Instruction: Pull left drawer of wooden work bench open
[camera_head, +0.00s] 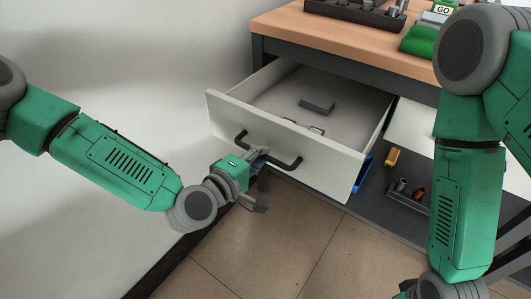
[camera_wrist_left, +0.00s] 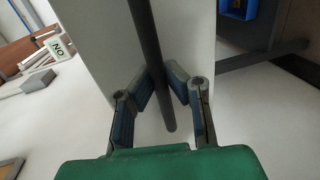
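The left drawer (camera_head: 290,140) of the wooden work bench (camera_head: 340,38) stands pulled well out, its inside showing. Its dark bar handle (camera_head: 286,166) is on the white front panel. My left gripper (camera_head: 262,180) is at the left part of the handle, with its fingers spread apart, so it looks open. In the left wrist view the handle bar (camera_wrist_left: 158,60) runs between the fingers (camera_wrist_left: 160,80), close to their tips; contact is hard to tell. The white drawer front (camera_wrist_left: 95,45) is just beyond.
A grey block (camera_head: 317,104) lies inside the drawer. A dark tray (camera_head: 355,12) and green items stand on the bench top. Below, a shelf holds a yellow object (camera_head: 391,157) and a small holder (camera_head: 408,197). A white wall is at left; tiled floor in front is clear.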

